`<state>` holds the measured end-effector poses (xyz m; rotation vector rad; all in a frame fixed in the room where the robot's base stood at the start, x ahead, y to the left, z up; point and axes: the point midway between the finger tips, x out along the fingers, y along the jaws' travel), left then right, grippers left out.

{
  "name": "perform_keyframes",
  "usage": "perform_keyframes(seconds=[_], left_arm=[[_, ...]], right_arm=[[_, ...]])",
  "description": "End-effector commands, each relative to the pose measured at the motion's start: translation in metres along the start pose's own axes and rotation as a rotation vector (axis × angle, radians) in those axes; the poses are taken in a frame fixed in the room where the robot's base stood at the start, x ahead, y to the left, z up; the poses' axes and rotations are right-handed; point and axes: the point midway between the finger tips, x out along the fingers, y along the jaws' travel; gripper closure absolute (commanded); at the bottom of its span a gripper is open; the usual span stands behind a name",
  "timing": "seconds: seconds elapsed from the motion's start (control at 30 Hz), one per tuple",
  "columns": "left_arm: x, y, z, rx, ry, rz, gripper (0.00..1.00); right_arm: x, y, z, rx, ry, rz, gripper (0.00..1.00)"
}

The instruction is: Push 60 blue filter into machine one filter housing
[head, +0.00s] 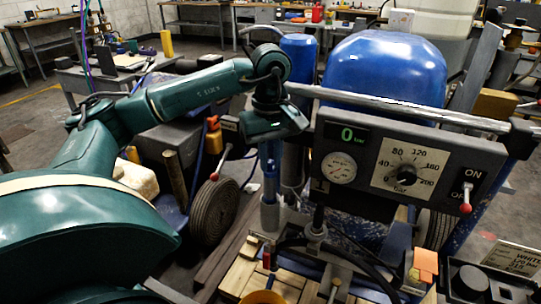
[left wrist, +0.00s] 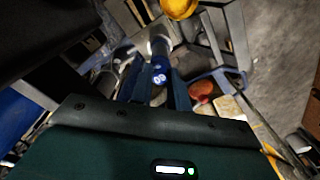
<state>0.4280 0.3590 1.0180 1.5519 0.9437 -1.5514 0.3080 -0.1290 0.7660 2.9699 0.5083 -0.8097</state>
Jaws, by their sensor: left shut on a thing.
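A grey upright cylinder (head: 270,216), seemingly the filter housing, stands directly below the gripper. It also seems to show as a silver collar (left wrist: 158,44) at the filter's far end. I cannot tell how deep the filter sits in it. My right gripper is not in view.
The control panel (head: 372,155), with a gauge, a dial and a red-tipped switch, stands just right of the gripper. A blue tank (head: 385,68) is behind it. Hoses and a wooden crate (head: 240,278) lie below. A wheel (head: 213,212) is at the left.

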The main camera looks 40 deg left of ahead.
Motion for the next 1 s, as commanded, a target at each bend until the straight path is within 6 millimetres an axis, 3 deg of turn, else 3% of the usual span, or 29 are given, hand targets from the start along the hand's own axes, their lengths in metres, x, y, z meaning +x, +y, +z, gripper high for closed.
perform_keyframes(seconds=[1.0], left_arm=[[0.0088,0.0000,0.0001,0.000,0.000,0.000,1.00]], right_arm=[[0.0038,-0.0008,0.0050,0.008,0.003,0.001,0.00]])
